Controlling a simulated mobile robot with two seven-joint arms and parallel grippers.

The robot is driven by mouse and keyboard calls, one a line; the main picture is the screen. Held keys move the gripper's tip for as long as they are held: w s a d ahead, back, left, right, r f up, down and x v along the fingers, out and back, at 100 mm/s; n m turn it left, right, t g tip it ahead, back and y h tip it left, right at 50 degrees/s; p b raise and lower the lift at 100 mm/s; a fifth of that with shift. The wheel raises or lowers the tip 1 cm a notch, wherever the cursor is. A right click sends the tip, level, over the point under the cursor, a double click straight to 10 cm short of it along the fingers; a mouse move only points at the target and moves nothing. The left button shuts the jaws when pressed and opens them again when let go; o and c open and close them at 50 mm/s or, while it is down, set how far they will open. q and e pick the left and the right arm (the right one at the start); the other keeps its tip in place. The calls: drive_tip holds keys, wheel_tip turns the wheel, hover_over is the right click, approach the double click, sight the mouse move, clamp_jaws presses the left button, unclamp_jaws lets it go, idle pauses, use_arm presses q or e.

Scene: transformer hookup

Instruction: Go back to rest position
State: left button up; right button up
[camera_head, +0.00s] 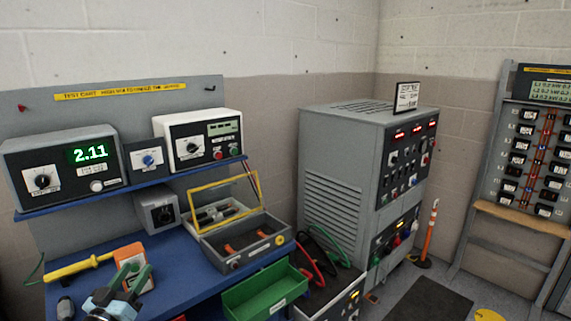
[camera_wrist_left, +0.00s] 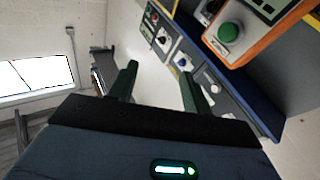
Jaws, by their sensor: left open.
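My left gripper (camera_head: 135,271) is at the lower left of the head view, above the blue bench. Its two green fingers stand apart with nothing between them; the gap also shows in the left wrist view (camera_wrist_left: 158,82). An orange box (camera_head: 128,254) is just behind the fingers in the head view, partly hidden by them. In the wrist view an orange box with a green button (camera_wrist_left: 230,33) is at the upper right, clear of the fingers. My right gripper is in neither view.
Meters stand on the shelf above. A grey cabinet (camera_head: 335,205) stands right of the bench.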

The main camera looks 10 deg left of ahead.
use_arm(q)
drive_tip(key=s+d+f+m+g+h, duration=0.1)
drive_tip(key=s+d+f+m+g, duration=0.25)
drive_tip(key=s+f, duration=0.4)
drive_tip(key=s+d+f+m+g+h, duration=0.1)
drive_tip(key=s+d+f+m+g, duration=0.25)
drive_tip(key=f, duration=0.75)
drive_tip(key=s+d+f+m+g, duration=0.1)
drive_tip(key=s+d+f+g, duration=0.15)
drive_tip(key=s+f, duration=0.45)
drive_tip(key=s+d+f+m+g, duration=0.1)
drive_tip(key=s+d+f+g, duration=0.15)
drive_tip(key=s, duration=0.85)
drive_tip(key=d+f+n, duration=0.1)
drive_tip(key=d+n, duration=0.4)
drive_tip(key=d, duration=0.6)
drive_tip(key=shift+s+f+t+y, duration=0.2)
drive_tip(key=shift+s+t+y, duration=0.1)
drive_tip(key=shift+s+t, duration=0.15)
